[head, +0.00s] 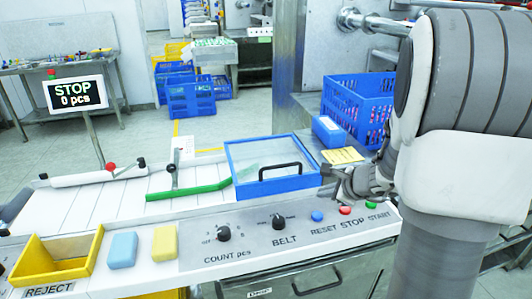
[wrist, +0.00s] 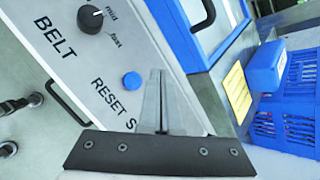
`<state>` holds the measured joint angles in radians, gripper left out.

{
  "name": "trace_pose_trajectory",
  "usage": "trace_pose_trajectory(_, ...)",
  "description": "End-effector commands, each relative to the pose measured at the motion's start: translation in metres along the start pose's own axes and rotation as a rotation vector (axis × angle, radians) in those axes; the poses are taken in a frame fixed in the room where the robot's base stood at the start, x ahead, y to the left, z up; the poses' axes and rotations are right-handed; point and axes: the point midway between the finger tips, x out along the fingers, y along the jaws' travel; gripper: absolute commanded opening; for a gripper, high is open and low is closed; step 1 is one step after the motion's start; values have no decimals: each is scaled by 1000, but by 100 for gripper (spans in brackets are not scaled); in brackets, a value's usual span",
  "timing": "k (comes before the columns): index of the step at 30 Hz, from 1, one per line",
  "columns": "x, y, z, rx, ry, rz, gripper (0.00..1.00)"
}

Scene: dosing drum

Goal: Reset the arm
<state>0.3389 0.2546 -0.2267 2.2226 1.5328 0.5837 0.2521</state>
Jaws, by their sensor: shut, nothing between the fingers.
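My gripper (head: 335,178) is at the right end of the control panel (head: 190,254) in the head view, above the button row. Its fingers are shut and empty. In the wrist view the closed fingertips (wrist: 158,76) show over the panel just right of the blue RESET button (wrist: 132,80), apart from it in the picture; the height gap is unclear. The head view also shows the blue RESET button (head: 317,216), red STOP button (head: 345,210) and green START button (head: 369,207). My arm fills the right side.
A blue-framed clear lid (head: 236,164) with a black handle lies behind the panel. A blue crate (head: 360,104), blue box (head: 328,131) and yellow note (head: 342,156) are near my arm. The COUNT knob (head: 223,233) and BELT knob (head: 279,221) stand up. The display (head: 75,95) reads STOP, 0 pcs.

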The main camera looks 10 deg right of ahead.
Motion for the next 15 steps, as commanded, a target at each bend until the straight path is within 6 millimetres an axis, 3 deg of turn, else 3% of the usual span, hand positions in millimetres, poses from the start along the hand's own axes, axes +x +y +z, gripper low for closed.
trace_pose_trajectory(5,-18,3,31,-117,-39,24,0)
trace_pose_trajectory(12,-88,41,124,-620,-163,131,0)
trace_pose_trajectory(15,-121,63,150,-855,-196,176,0)
